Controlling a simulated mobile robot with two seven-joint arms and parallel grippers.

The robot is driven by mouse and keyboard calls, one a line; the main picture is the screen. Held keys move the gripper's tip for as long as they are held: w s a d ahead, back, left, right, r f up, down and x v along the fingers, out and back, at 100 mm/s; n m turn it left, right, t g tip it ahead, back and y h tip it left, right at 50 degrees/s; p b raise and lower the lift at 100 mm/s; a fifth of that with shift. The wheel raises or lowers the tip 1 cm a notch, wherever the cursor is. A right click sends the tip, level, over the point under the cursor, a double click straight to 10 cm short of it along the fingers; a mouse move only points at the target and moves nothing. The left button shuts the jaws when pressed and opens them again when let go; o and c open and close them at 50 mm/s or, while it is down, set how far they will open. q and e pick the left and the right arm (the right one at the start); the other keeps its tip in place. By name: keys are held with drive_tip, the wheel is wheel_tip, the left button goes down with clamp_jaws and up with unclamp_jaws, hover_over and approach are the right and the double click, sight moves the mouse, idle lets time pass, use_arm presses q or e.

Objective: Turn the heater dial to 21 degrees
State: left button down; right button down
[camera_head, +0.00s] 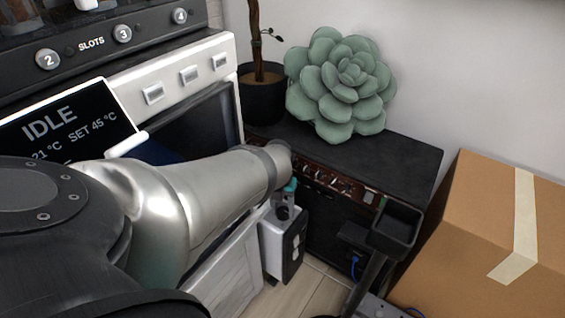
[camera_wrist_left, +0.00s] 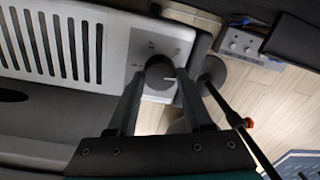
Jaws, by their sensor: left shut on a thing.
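The heater (camera_wrist_left: 115,22) is a pale panel with a row of dark slots in the left wrist view. Its dial (camera_wrist_left: 157,68) is a dark round knob with a pale pointer mark, on a light panel with small marks too small to read. My left gripper (camera_wrist_left: 160,84) has one finger on each side of the dial and is shut on it. In the head view my left arm reaches down to the right, and its gripper (camera_head: 284,206) is mostly hidden behind the wrist. The dial cannot be made out there. My right gripper is in neither view.
A machine's display (camera_head: 65,130) reads IDLE, 21 °C, SET 45 °C. A black cabinet (camera_head: 410,160) holds a green succulent cushion (camera_head: 345,85) and a plant pot (camera_head: 262,95). A cardboard box (camera_head: 480,215) stands right. A power strip (camera_wrist_left: 240,44) lies on the floor near the heater.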

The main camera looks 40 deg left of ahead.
use_arm(q)
drive_tip(key=shift+c, duration=2.2)
unclamp_jaws()
drive_tip(key=shift+o, duration=0.6)
